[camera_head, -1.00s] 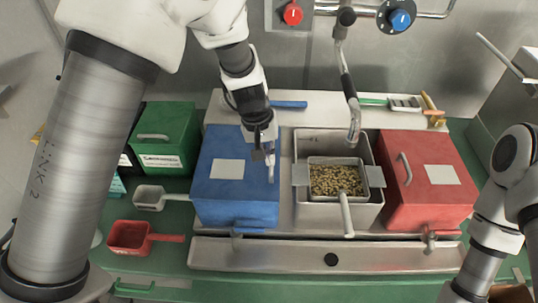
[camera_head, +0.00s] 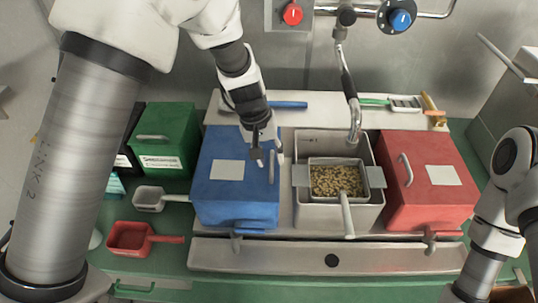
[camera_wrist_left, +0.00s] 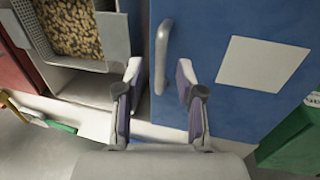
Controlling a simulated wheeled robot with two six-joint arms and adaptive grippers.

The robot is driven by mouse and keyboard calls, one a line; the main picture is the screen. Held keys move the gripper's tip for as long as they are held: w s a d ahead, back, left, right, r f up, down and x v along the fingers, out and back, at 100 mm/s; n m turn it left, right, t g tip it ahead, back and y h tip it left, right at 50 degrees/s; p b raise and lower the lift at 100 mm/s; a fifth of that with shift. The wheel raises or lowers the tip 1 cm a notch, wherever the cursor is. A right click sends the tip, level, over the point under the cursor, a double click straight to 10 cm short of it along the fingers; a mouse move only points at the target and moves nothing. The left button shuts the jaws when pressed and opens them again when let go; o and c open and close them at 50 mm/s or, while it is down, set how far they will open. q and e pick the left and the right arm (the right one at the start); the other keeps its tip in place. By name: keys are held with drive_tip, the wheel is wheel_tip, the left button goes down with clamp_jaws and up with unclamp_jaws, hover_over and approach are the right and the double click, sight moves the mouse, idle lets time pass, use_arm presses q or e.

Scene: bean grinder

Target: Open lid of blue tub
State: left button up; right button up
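The blue tub (camera_head: 235,205) stands left of the steel bin with its lid closed. The blue lid (camera_head: 212,146) carries a pale label and an upright grey handle (camera_head: 271,168) near its right edge. The handle also shows in the left wrist view (camera_wrist_left: 163,55). My left gripper (camera_head: 268,158) is above the lid by the handle. In the left wrist view the gripper (camera_wrist_left: 163,88) is open and empty, its fingers on either side of the handle's line, with the handle just ahead. My right arm shows at the right edge, but its gripper is out of view.
The steel bin (camera_head: 369,211) beside the tub holds a basket of beans (camera_head: 335,181) with a handle. A red tub (camera_head: 431,205) stands right of it. A green box (camera_head: 168,128), a white scoop (camera_head: 149,199) and a red scoop (camera_head: 129,238) are on the left.

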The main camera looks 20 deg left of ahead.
use_arm(q)
drive_tip(key=shift+r, duration=0.1)
drive_tip(key=v, duration=1.2)
drive_tip(key=shift+s, duration=0.1)
